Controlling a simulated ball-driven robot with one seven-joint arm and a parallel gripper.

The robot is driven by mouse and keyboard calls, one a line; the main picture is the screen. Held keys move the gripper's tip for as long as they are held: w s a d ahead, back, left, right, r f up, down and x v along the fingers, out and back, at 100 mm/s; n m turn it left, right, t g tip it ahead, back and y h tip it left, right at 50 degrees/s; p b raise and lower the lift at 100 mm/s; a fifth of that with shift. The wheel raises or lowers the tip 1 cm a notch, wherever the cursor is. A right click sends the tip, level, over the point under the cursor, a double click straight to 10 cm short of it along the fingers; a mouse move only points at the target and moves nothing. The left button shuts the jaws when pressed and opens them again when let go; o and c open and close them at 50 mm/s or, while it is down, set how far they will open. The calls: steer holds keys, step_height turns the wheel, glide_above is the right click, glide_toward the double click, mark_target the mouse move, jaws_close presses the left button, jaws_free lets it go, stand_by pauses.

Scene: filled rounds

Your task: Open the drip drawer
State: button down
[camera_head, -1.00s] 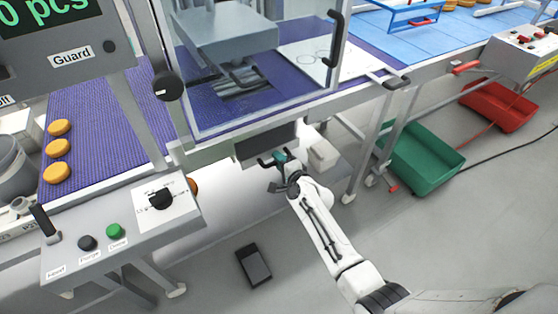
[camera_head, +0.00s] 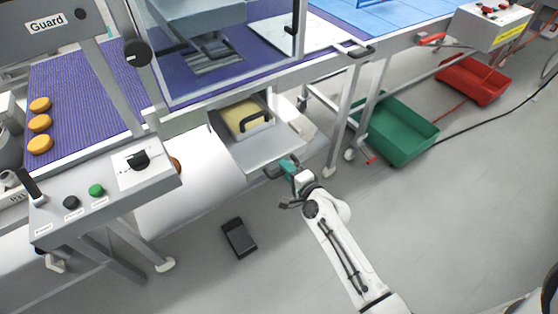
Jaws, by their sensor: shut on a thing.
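The drip drawer (camera_head: 262,150) is a grey drawer under the machine's belt. It stands pulled out toward me, its inside showing. My gripper (camera_head: 278,171) is at the drawer's front edge, shut on the drawer's dark pull. The fingers hide part of the pull.
A clear guard box (camera_head: 225,60) stands above the drawer. A control panel (camera_head: 105,190) with knobs is at left. A green crate (camera_head: 400,130) and a red crate (camera_head: 472,82) are on the floor at right. A dark flat pad (camera_head: 239,238) lies on the floor.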

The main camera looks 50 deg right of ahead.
steer(key=shift+f+v, duration=0.2)
steer(key=shift+v, duration=0.8)
steer(key=shift+f+v, duration=0.2)
steer(key=shift+v, duration=0.8)
steer(key=c, duration=1.1)
jaws_free()
steer(key=shift+c, duration=0.2)
steer(key=shift+s, duration=0.1)
steer(key=b+v, duration=0.1)
steer(key=v, duration=0.9)
steer(key=shift+s+a+b, duration=0.15)
steer(key=shift+s+b, duration=0.1)
steer(key=shift+b, duration=0.05)
